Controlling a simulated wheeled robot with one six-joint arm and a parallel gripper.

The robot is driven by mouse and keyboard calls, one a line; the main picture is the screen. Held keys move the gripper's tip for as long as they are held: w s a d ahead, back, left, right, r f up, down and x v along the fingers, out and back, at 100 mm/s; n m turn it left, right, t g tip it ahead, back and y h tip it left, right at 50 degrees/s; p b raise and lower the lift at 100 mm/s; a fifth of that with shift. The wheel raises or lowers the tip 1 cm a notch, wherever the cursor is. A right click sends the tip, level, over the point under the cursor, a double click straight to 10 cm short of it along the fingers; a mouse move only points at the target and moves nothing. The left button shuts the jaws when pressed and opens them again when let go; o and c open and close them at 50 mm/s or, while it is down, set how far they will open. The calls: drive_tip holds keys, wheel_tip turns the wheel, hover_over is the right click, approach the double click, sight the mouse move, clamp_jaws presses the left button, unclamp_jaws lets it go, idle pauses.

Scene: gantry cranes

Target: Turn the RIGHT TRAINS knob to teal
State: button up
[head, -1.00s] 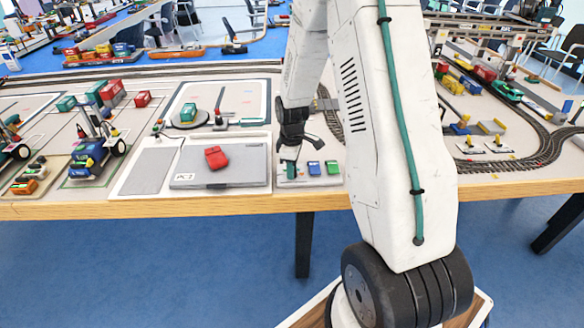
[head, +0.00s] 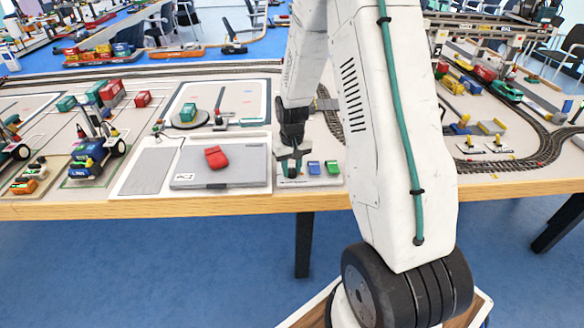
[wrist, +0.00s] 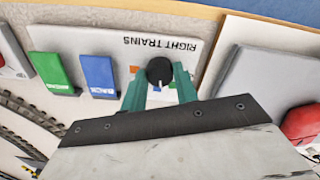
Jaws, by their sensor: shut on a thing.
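The RIGHT TRAINS knob (wrist: 160,71) is round and black with a pale pointer mark. It stands on a white panel (wrist: 194,31) whose RIGHT TRAINS label reads upside down in the wrist view. My gripper (wrist: 160,82) has its teal fingers on either side of the knob and is shut on it. In the head view my gripper (head: 291,168) is down at the left end of the panel and hides the knob. The pale mark points toward the gripper body in the wrist view. An orange patch shows beside the left finger; the teal mark cannot be made out.
A blue button (head: 314,168) and a green button (head: 332,167) stand just right of the gripper on the same panel. A grey laptop-like box (head: 245,172) with a red object (head: 216,158) lies to the left. Train track curves behind.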

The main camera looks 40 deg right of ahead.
sight(292, 170)
drive_tip(key=m, duration=0.4)
drive_tip(key=shift+m, duration=2.8)
drive_tip(key=o, duration=1)
drive_tip(key=shift+c, duration=0.2)
drive_tip(key=shift+r, duration=0.15)
wheel_tip(292, 170, up, 8)
drive_tip(key=shift+f, duration=0.2)
